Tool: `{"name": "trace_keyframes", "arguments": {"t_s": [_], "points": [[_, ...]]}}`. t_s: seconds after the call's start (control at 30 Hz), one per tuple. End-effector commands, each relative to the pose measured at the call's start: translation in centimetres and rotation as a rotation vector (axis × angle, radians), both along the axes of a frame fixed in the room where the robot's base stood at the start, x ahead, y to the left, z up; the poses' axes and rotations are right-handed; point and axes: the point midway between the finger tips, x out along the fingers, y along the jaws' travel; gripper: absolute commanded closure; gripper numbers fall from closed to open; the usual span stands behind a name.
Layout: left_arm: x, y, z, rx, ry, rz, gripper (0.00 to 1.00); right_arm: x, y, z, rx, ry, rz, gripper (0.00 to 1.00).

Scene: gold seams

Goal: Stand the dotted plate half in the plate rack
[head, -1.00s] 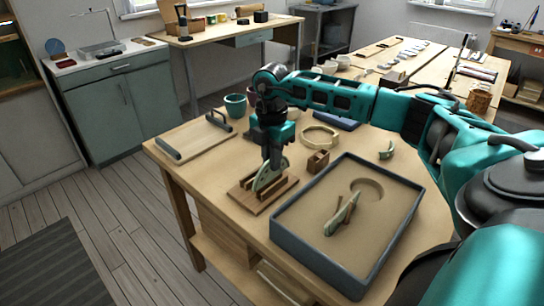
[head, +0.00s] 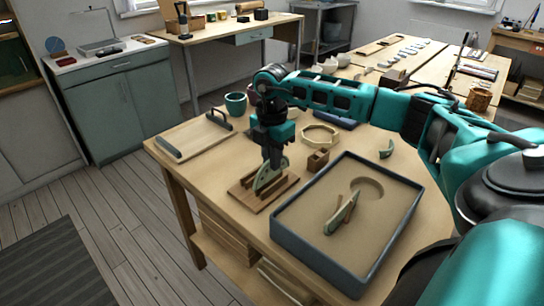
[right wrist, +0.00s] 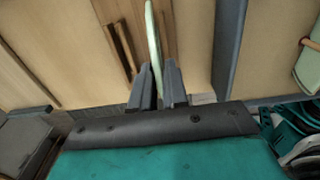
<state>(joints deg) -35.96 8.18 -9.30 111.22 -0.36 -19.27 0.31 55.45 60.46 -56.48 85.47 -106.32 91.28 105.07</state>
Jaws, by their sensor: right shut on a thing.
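The plate half (head: 268,177) is pale green and stands on edge in the wooden plate rack (head: 246,197), near the table's front edge. My right gripper (head: 275,162) comes down from above and is shut on the plate half's upper edge. In the right wrist view the plate half (right wrist: 153,40) shows edge-on between the two fingertips (right wrist: 158,75), with the rack's slats (right wrist: 122,45) beside it. Dots on the plate half are too small to tell. My left gripper is not in view.
A small wooden box (head: 317,160), a wooden ring (head: 321,134), a green cup (head: 236,104) and a handled board (head: 194,138) are nearby.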

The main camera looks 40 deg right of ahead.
Motion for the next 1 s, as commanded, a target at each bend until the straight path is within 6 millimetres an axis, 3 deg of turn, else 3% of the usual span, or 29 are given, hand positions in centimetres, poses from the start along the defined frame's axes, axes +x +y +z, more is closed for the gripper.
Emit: {"name": "trace_keyframes", "arguments": {"t_s": [1.0], "points": [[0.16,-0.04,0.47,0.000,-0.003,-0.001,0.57,0.01,0.01,-0.46,0.001,-0.001,0.000,1.00]]}}
